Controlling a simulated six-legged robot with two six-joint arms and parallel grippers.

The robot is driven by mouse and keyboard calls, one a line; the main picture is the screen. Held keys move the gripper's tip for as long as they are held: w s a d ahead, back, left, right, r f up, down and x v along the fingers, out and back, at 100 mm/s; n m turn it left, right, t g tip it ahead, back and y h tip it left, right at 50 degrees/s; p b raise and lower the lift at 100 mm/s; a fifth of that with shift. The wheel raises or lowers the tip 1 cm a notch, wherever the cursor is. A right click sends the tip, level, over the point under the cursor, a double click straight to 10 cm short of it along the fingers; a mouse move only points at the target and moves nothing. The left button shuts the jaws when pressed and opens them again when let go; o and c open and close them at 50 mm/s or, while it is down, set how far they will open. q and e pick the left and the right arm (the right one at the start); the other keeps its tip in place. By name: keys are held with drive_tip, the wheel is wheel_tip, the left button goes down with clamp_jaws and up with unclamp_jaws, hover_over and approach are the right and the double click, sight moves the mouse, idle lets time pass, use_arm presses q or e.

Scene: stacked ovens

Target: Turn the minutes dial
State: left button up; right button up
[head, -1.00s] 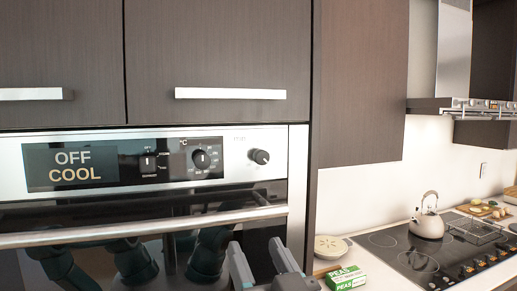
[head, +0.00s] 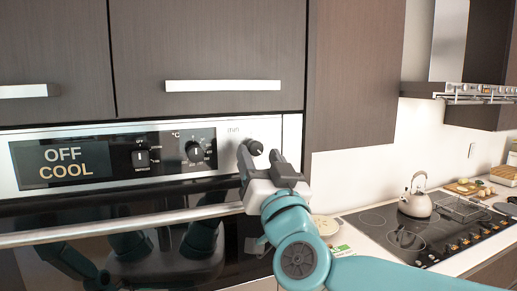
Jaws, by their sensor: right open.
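The minutes dial (head: 254,147) is a round dark knob at the right end of the upper oven's steel control panel, under a small "min" label. My right gripper (head: 259,158) is open in front of the panel, its two dark fingertips close to the dial, one at its left and one at its lower right. The fingers partly cover the dial, and I cannot tell whether they touch it. My left gripper is not in view; only a reflection of my arms shows in the oven door.
Two other knobs, a function knob (head: 142,158) and a temperature knob (head: 195,151), sit left of the dial beside the "OFF COOL" display (head: 62,162). The oven handle (head: 120,226) juts out below. A cooktop with a kettle (head: 419,196) stands at the right.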

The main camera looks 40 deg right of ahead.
drive_tip(key=shift+w+d+r, duration=0.2)
drive_tip(key=shift+w+d, duration=0.05)
drive_tip(key=shift+w, duration=0.1)
drive_tip(key=shift+w+d, duration=0.1)
drive_tip(key=shift+w, duration=0.1)
drive_tip(key=shift+w+a, duration=0.2)
drive_tip(key=shift+w, duration=0.1)
drive_tip(key=shift+s+d, duration=0.1)
drive_tip(key=shift+s, duration=0.1)
drive_tip(key=c, duration=0.4)
clamp_jaws()
